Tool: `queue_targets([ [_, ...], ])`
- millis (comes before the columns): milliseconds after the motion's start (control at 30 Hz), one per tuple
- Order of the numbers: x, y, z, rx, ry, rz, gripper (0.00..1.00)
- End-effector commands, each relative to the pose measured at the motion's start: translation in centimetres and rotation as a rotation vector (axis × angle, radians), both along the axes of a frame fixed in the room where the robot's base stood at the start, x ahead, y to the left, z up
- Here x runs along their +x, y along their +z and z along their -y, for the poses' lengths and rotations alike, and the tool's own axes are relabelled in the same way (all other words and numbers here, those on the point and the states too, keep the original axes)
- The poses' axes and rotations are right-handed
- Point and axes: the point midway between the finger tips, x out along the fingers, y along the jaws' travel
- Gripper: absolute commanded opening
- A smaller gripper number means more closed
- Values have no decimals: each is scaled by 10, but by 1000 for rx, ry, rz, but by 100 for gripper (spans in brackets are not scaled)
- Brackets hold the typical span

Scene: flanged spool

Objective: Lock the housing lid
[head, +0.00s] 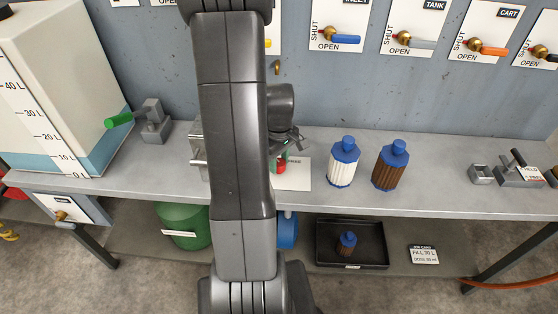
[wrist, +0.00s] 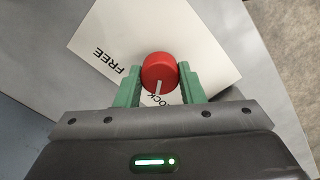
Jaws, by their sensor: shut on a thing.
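A red round knob (wrist: 159,70) with a pale pointer line sits over a white card (wrist: 105,30) in the wrist view. The card reads FREE at left and a partly covered word ending in "OCK" below the knob. The pointer line points down the picture, toward that word. My gripper (wrist: 159,78) has green fingers closed on both sides of the knob. In the head view the knob (head: 281,168) shows just under my gripper (head: 284,158). A grey metal housing (head: 196,150) is mostly hidden behind my arm; I cannot make out its lid.
White (head: 342,165) and brown (head: 389,168) blue-capped cartridges stand on the bench right of the knob. A green-handled clamp (head: 152,125) and a white tank (head: 60,85) are at left. Lever valves line the wall behind. A black tray (head: 350,258) lies on the lower shelf.

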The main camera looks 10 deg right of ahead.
Motion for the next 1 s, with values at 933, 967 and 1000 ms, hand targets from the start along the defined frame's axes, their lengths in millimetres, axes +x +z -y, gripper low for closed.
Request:
queue_targets([
  [933, 1, 34, 0, -1, 0, 6, 57],
  [967, 2, 41, 0, -2, 0, 8, 57],
  [1000, 2, 50, 0, -2, 0, 8, 57],
])
